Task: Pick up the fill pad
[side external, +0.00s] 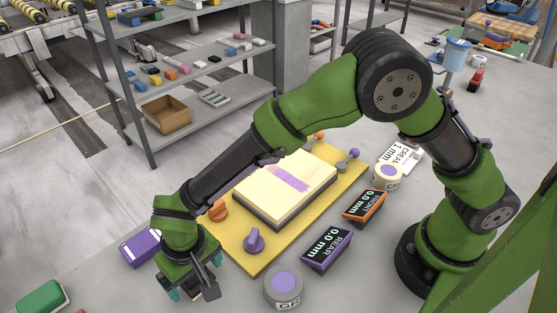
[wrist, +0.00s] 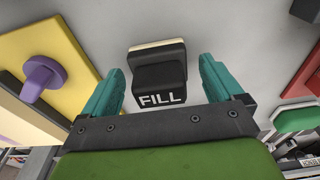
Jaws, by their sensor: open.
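The fill pad (wrist: 158,76) is a dark block with a pale layer along its far edge and white "FILL" lettering on its near face. It lies on the grey slab in the wrist view. My gripper (wrist: 160,72) is open, with one teal finger on each side of the pad and visible gaps between. In the side external view my gripper (side external: 192,291) is low over the slab at the lower left, and the pad is hidden behind it.
A yellow board (side external: 262,262) holds a cream slab (side external: 285,187) with a purple band, and a purple knob (side external: 254,240). A purple block (side external: 141,248) and a green block (side external: 42,298) lie nearby. A round tin (side external: 283,289) and REAR display (side external: 326,250) are to the right.

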